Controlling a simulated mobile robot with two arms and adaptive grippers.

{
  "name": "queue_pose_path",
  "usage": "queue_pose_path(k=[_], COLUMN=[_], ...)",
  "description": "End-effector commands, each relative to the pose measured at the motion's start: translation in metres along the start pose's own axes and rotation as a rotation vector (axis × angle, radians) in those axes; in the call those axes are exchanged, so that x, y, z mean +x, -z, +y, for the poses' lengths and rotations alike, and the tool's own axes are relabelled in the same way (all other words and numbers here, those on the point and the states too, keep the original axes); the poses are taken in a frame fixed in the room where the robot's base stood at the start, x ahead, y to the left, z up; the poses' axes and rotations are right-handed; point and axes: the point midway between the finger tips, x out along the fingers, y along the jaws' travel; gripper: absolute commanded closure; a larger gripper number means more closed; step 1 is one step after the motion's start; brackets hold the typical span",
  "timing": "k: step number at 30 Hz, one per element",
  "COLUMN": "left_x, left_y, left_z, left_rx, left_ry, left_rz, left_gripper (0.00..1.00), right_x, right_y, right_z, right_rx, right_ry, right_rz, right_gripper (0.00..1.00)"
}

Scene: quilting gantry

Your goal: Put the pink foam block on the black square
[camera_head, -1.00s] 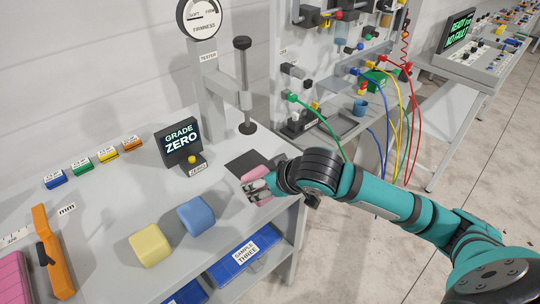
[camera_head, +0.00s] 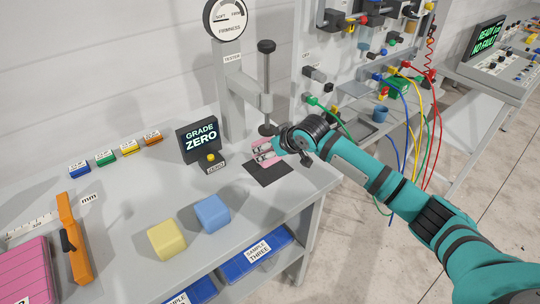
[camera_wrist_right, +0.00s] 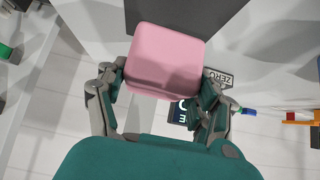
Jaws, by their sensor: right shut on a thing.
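My right gripper (camera_head: 264,151) is shut on the pink foam block (camera_head: 262,145), with a finger on either side of it. The block fills the middle of the right wrist view (camera_wrist_right: 165,58), between the two fingers. The black square (camera_head: 268,173) lies flat on the bench below the tester's plunger. The block covers the square's back edge in the head view; the front part shows bare. In the right wrist view the square (camera_wrist_right: 185,13) shows beyond the block. The block looks raised, but its exact height is unclear. My left gripper is not in view.
The tester's column (camera_head: 233,105) and plunger (camera_head: 266,88) stand close behind the block. A GRADE ZERO display (camera_head: 198,139) stands left. Blue (camera_head: 212,214) and yellow (camera_head: 167,240) blocks sit nearer on the bench. Cables hang at right.

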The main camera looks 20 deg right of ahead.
Motion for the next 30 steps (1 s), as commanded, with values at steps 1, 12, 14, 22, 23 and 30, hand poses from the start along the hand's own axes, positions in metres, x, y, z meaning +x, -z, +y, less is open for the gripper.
queue_pose_path(k=[1,12,14,22,23,30], left_x=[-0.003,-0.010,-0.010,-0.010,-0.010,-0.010], left_y=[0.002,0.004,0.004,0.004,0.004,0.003], left_z=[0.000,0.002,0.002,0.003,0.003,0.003], left_rx=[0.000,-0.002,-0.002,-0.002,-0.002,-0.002], left_ry=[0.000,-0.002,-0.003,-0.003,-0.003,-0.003], left_rz=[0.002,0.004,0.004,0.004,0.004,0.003], left_gripper=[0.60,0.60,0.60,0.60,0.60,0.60], right_x=[0.004,0.024,0.024,0.026,0.026,0.025], right_y=[-0.004,-0.025,-0.025,-0.027,-0.027,-0.027], right_z=[0.000,0.000,0.000,0.000,0.000,0.000], right_rx=[0.000,0.000,0.000,0.001,0.001,0.001], right_ry=[-0.001,-0.001,-0.001,-0.001,-0.001,-0.001], right_rz=[-0.005,-0.002,-0.002,-0.003,-0.003,-0.002], right_gripper=[0.47,0.47,0.47,0.20,0.16,0.08])
